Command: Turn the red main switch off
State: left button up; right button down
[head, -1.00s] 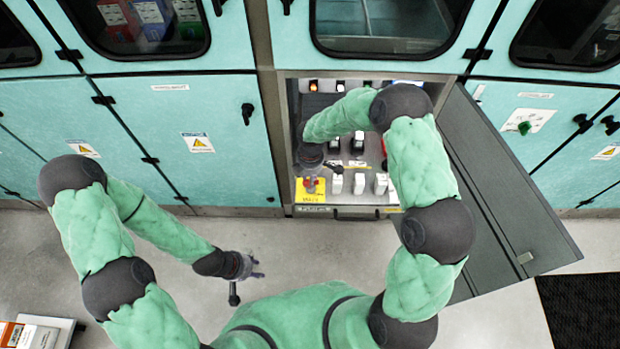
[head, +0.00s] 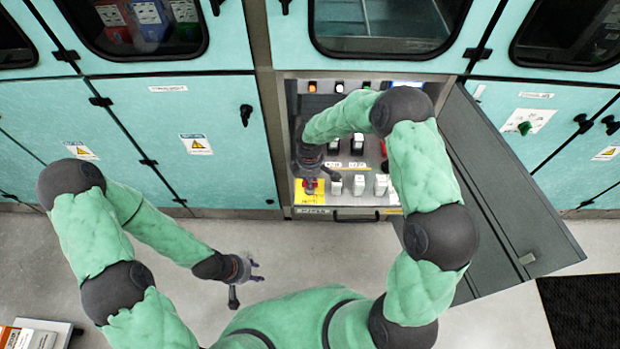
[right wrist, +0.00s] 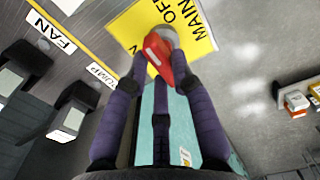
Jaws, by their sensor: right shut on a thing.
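The red main switch (right wrist: 158,55) is a red handle on a grey round base, mounted on a yellow plate (right wrist: 122,24) lettered MAIN and OFF. In the head view the yellow plate (head: 302,196) is at the lower left of the open cabinet's panel, and the switch is mostly hidden by my gripper. My right gripper (right wrist: 160,72) is shut on the red handle, with its fingers around it in the right wrist view. My left gripper (head: 259,271) is open and empty, out in front of the cabinets over the floor.
The panel also carries white rocker switches (head: 359,185), black switches (head: 357,142) and a row of lamps along the top. A grey cabinet door (head: 500,195) stands open at the right. A drawer-like handle (head: 356,218) runs below the panel.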

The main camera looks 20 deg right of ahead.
jog(key=c, duration=1)
grip_release()
jog(key=shift+c, duration=0.2)
jog(key=shift+r, duration=0.15)
notch_tip(320, 180, up, 12)
